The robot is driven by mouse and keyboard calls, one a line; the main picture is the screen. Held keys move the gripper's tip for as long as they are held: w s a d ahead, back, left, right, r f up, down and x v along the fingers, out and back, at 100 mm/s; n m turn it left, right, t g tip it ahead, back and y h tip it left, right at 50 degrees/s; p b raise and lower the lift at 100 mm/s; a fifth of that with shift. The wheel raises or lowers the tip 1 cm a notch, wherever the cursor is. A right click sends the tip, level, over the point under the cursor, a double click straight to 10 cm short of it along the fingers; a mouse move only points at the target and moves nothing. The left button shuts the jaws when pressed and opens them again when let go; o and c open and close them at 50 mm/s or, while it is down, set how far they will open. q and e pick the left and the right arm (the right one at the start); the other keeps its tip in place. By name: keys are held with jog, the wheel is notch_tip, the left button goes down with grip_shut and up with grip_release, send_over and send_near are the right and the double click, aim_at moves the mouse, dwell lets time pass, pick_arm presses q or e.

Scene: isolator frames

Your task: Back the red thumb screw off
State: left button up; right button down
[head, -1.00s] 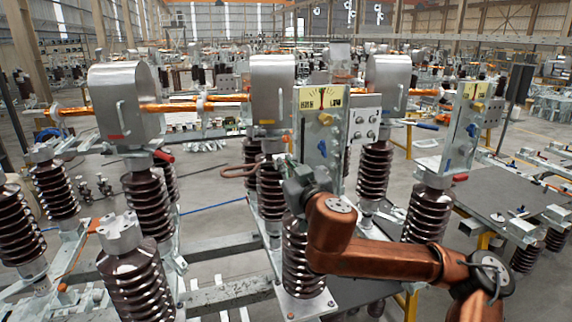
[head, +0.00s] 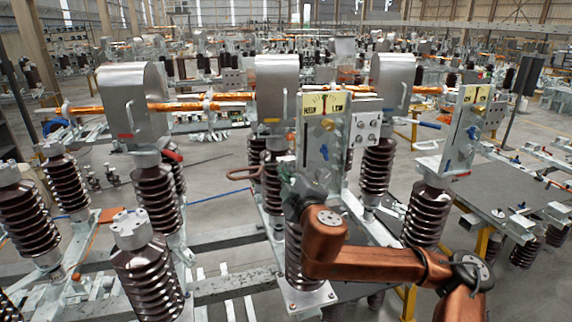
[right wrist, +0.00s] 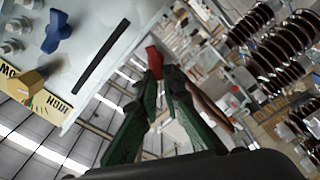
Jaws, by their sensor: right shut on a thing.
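The red thumb screw (right wrist: 154,61) shows in the right wrist view between the tips of my right gripper (right wrist: 157,78), whose green fingers are shut on it. It sits just beside the edge of the grey upright plate (right wrist: 105,40); whether it is still threaded in I cannot tell. The plate carries a blue knob (right wrist: 57,32) and a brass-coloured knob (right wrist: 28,84). In the head view my right gripper (head: 289,186) is at the lower left of the plate (head: 322,150), and the screw is hidden there. My left gripper is not in view.
A similar plate (head: 461,130) with knobs stands to the right. Brown ribbed insulators (head: 146,280) and metal hoods (head: 277,88) stand close around my arm. A reddish loop handle (head: 243,172) juts out left of the gripper. A dark tabletop (head: 497,195) lies at the right.

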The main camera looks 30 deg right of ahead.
jog(key=shift+s+d+f+n+p, duration=0.15)
jog(key=shift+f+n+p, duration=0.25)
jog(key=shift+n+p, duration=2)
jog(key=shift+w+d+f+n+p, duration=0.15)
jog(key=shift+f+n+p, duration=0.5)
jog(key=shift+n, duration=3.3)
jog(key=shift+s+d+f+n+p, duration=0.1)
jog(key=shift+d+f+n+p, duration=0.1)
jog(key=shift+n+p, duration=2.3)
jog(key=shift+r+n+b, duration=0.1)
jog(key=shift+n+b, duration=0.5)
jog(key=shift+n, duration=0.15)
jog(key=c, duration=2.3)
grip_release()
jog(key=shift+c, duration=0.2)
